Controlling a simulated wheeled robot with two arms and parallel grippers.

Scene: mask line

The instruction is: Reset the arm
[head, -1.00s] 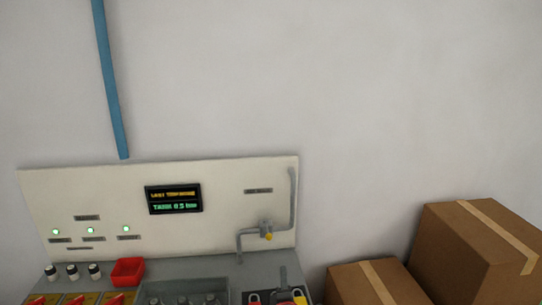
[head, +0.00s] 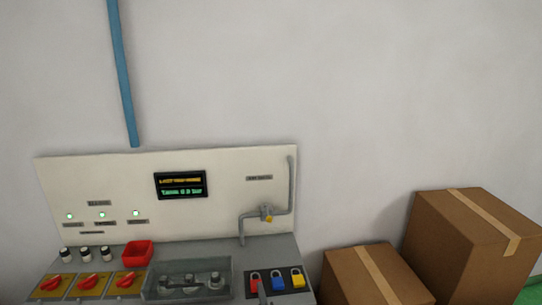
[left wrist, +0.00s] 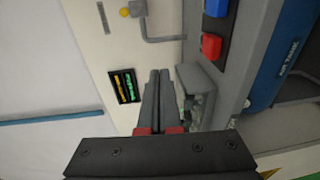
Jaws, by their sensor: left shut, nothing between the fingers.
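My left gripper (head: 262,291) shows only as a thin grey tip at the bottom edge of the head view, in front of the console's padlock strip. In the left wrist view its two dark fingers (left wrist: 158,78) lie together, shut and empty. They point toward the white back panel and the grey tray, and I see no clear contact. My right gripper is in neither view.
The console has red rotary switches (head: 87,282), a red bin (head: 137,253), a grey tray (head: 160,268), and red, blue (head: 278,281) and yellow (head: 297,278) padlocks. A pipe with a yellow valve (head: 267,214) and a display (head: 180,185) are on the panel. Cardboard boxes (head: 455,250) stand right.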

